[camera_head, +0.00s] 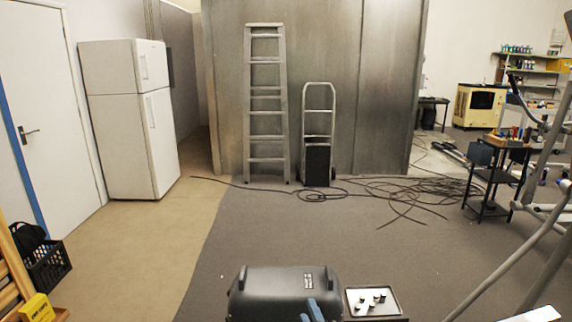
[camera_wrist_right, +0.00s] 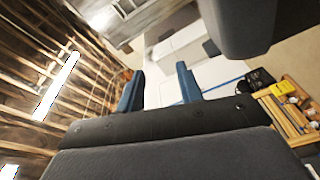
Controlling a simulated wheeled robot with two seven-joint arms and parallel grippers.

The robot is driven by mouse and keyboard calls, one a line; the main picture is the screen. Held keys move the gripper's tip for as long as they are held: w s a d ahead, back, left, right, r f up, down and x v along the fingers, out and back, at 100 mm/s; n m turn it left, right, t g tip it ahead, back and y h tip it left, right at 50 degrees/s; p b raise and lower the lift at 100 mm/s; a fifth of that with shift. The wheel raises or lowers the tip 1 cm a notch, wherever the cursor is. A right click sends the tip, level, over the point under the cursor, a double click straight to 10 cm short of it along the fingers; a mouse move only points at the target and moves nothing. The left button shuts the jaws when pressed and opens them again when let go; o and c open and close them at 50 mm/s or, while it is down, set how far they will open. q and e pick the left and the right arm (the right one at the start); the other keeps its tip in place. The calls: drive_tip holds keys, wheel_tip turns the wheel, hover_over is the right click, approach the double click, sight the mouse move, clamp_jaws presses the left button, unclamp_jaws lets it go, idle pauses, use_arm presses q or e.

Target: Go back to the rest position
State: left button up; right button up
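My right gripper (camera_head: 311,313) shows only at the bottom edge of the head view, as blue fingertips low in the picture. In the right wrist view my right gripper (camera_wrist_right: 160,92) has its two blue fingers wide apart. No object is between them. The wrist is tilted, so the camera looks across the room toward the ceiling and the white door. My left gripper is in neither view.
A small tray (camera_head: 352,293) with several small pieces is at bottom centre. A silver elliptical frame (camera_head: 515,250) stands at right. A black crate (camera_head: 46,268) is at left. Cables (camera_head: 400,190) lie on the carpet, which is otherwise clear in the middle.

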drive_tip(key=s+d+f+m+g+h, duration=0.1)
drive_tip(key=s+d+f+m+g, duration=0.2)
drive_tip(key=f, duration=0.2)
drive_tip(key=s+d+f+m+g+h, duration=0.2)
drive_tip(key=s+f+m, duration=0.1)
drive_tip(key=f, duration=0.3)
drive_tip(key=s+d+f+m+g, duration=0.2)
drive_tip(key=s+f+m+g, duration=0.2)
drive_tip(key=s, duration=0.8)
drive_tip(key=s+d+f+m+g, duration=0.2)
drive_tip(key=s+f+m+g, duration=0.2)
drive_tip(key=s, duration=0.9)
wheel_tip(320, 180, down, 5)
drive_tip(key=g, duration=0.3)
drive_tip(key=shift+d+m+y, duration=0.2)
drive_tip(key=shift+m+y, duration=0.1)
drive_tip(key=shift+f, duration=0.1)
